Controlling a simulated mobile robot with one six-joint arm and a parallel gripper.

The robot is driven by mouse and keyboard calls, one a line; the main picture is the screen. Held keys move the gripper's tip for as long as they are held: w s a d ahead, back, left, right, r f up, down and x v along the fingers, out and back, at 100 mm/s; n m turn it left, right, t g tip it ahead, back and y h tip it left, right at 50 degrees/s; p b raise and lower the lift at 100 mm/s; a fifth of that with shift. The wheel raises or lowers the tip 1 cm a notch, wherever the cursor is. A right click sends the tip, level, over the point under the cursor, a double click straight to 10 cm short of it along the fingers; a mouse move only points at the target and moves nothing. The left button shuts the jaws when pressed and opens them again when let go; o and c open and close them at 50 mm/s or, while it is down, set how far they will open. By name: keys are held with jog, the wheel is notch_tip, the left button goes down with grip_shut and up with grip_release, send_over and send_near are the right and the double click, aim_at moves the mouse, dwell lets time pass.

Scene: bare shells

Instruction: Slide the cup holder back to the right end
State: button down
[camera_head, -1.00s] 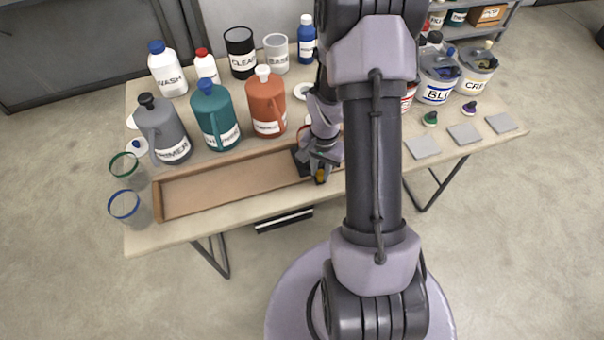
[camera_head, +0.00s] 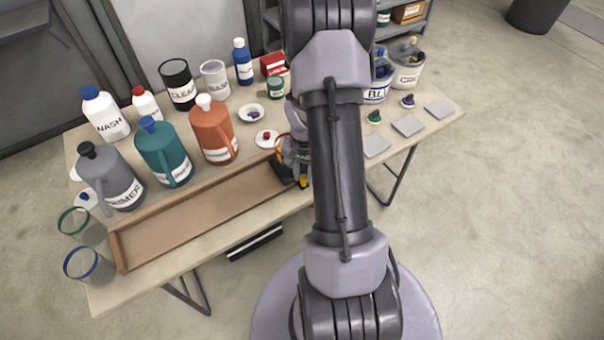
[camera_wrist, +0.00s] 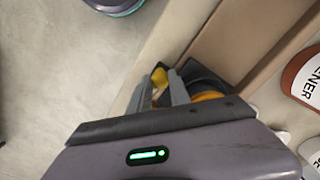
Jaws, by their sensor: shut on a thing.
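The cup holder is a small dark piece (camera_head: 281,168) in the long wooden trough (camera_head: 200,212), toward its right part. In the wrist view the dark holder (camera_wrist: 207,78) sits against the trough's wall, with an orange ring-like part beside it. My gripper (camera_head: 299,172) is at the holder, partly hidden by my arm. In the wrist view my gripper's fingers (camera_wrist: 161,90) are shut around a yellow-tipped part (camera_wrist: 159,76), which looks like the holder's handle. The trough's right end is hidden behind my arm.
Grey, teal and orange jugs (camera_head: 214,140) stand behind the trough. Two clear cups with green and blue rims (camera_head: 88,264) stand at its left end. Small dishes (camera_head: 251,113) lie near the arm. Grey tiles (camera_head: 408,125) and paint buckets are at right. The trough left of the holder is clear.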

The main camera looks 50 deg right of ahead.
jog(key=c, duration=1.2)
grip_release()
jog(key=shift+s+d, duration=0.15)
jog(key=shift+d, duration=0.2)
jog(key=shift+a, duration=0.1)
notch_tip(320, 180, up, 17)
jog(key=p, duration=0.6)
jog(key=shift+r, duration=0.2)
